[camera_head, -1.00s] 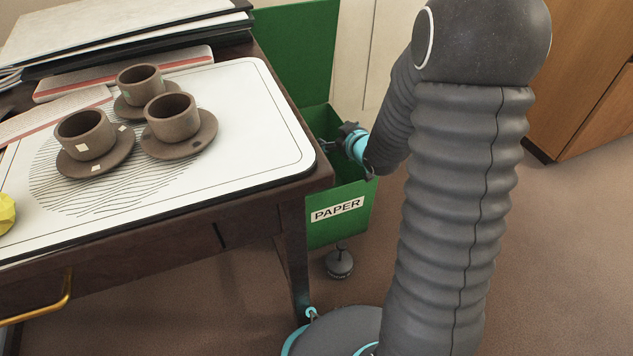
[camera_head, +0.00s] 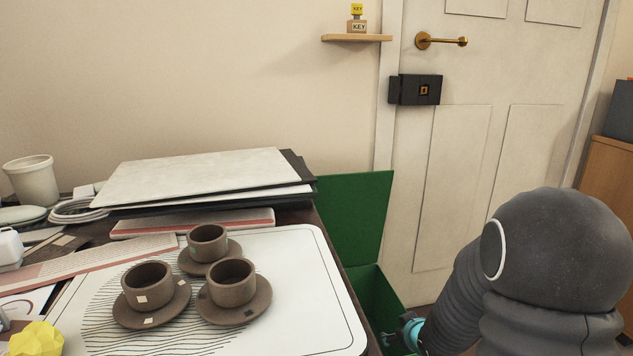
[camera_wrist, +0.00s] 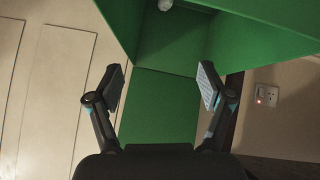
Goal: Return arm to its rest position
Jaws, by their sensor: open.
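My gripper (camera_wrist: 162,88) is open and empty in the wrist view, its two fingers spread apart against the green paper bin (camera_wrist: 165,105). In the head view my gripper (camera_head: 408,333) is at the bottom, right of the desk and over the open bin (camera_head: 376,300), partly hidden by my own arm. The bin's green lid (camera_head: 355,215) stands raised behind it. A small pale round thing (camera_wrist: 165,4) shows inside the bin at the top of the wrist view.
The desk has a white mat (camera_head: 310,290) with three brown cups on saucers, one cup (camera_head: 208,243) at the back. A yellow faceted object (camera_head: 36,340) lies front left. Stacked folders (camera_head: 200,178) lie behind. A white door (camera_head: 465,150) stands beyond the bin.

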